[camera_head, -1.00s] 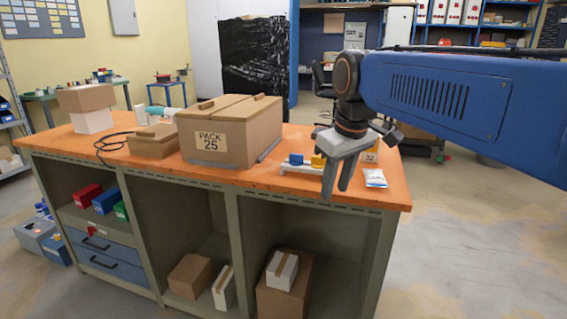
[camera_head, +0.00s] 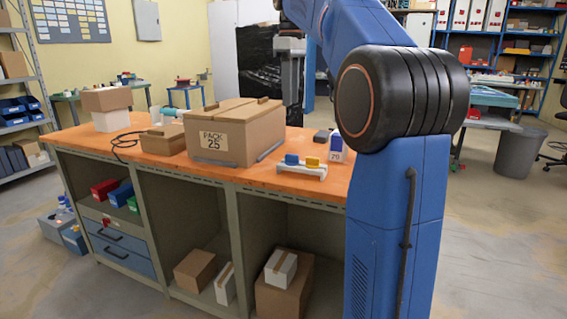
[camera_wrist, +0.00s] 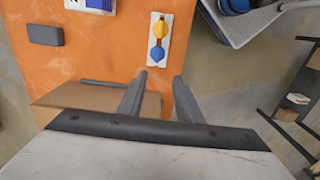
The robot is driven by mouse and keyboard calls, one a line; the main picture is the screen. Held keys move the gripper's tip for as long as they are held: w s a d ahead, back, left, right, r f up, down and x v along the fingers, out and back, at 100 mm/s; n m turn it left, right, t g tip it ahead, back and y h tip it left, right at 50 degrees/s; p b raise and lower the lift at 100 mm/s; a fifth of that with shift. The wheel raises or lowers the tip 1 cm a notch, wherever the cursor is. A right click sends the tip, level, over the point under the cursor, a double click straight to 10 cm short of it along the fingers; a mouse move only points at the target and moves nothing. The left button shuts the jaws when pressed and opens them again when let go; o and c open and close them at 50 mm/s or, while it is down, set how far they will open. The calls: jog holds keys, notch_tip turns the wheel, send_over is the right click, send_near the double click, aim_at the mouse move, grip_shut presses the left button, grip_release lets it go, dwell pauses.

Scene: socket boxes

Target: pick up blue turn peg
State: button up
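The blue turn peg (camera_head: 291,159) stands on a white socket base (camera_head: 305,174) on the orange bench top, to the left of a yellow peg (camera_head: 312,162). In the wrist view the blue peg (camera_wrist: 157,53) is just beyond my fingertips and the yellow peg (camera_wrist: 160,28) is farther up on the same base (camera_wrist: 164,17).
The PACK 25 carton (camera_head: 238,138) stands left of the socket base. A small 70 box (camera_head: 336,150) and a dark grey block (camera_head: 321,136) lie behind it. A smaller carton (camera_head: 163,139) is farther left. My arm hides the bench's right end.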

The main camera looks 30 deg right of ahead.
send_over(292, 162)
jog(key=f, duration=1.1)
jog(key=shift+w+a+f, duration=0.25)
jog(key=shift+w+f, duration=0.05)
jog(key=shift+f, duration=0.1)
jog(key=shift+d+f, duration=0.25)
jog(key=shift+f, duration=1.1)
jog(key=shift+d+f, duration=0.2)
jog(key=shift+f, duration=1.15)
jog(key=shift+c, duration=0.6)
grip_shut()
